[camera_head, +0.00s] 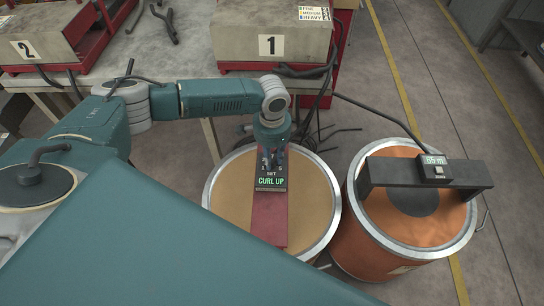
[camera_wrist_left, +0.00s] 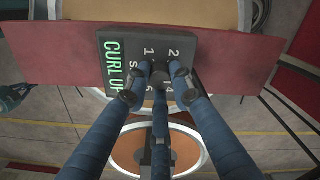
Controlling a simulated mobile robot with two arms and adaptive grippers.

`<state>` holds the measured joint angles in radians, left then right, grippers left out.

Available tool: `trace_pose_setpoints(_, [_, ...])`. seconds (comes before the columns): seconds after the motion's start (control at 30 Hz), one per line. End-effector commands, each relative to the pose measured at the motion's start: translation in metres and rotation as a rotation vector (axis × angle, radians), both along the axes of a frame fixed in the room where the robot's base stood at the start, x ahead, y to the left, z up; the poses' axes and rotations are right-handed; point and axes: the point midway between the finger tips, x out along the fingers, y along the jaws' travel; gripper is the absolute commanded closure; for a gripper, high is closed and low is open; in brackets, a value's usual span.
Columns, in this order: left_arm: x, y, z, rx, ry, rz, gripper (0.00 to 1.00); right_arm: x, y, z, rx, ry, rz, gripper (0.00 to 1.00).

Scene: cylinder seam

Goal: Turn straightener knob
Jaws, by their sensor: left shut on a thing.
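A dark control panel (camera_head: 271,183) with "SET" and a green "CURL UP" readout sits on a red bar over the left drum. In the left wrist view the panel (camera_wrist_left: 115,75) carries white digits around the knob spot. The straightener knob (camera_wrist_left: 177,70) is mostly hidden between the fingers; only a dark bit shows. My left gripper (camera_head: 272,158) comes down from above onto the panel. In the left wrist view its blue fingers (camera_wrist_left: 163,85) close together around the knob. My right gripper is in neither view.
The red bar (camera_head: 267,220) lies across the left drum (camera_head: 225,200). An orange drum (camera_head: 400,240) with a black bridge (camera_head: 385,172) and a small display stands close on the right. Boxes marked 1 (camera_head: 270,35) and 2 (camera_head: 35,35) stand behind. Loose cables hang behind the drums.

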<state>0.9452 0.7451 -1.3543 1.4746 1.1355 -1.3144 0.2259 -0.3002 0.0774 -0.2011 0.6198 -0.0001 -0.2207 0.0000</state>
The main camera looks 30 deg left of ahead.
Motion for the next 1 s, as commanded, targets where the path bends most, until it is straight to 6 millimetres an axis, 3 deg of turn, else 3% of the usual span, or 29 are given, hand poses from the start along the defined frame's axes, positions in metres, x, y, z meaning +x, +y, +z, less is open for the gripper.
trace_pose_setpoints(0.5, [-0.001,0.000,0.003,-0.001,0.002,-0.395,1.00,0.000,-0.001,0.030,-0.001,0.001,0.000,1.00])
trace_pose_setpoints(1.0, [0.001,0.000,0.001,-0.001,-0.001,-0.821,1.00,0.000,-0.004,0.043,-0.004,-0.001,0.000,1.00])
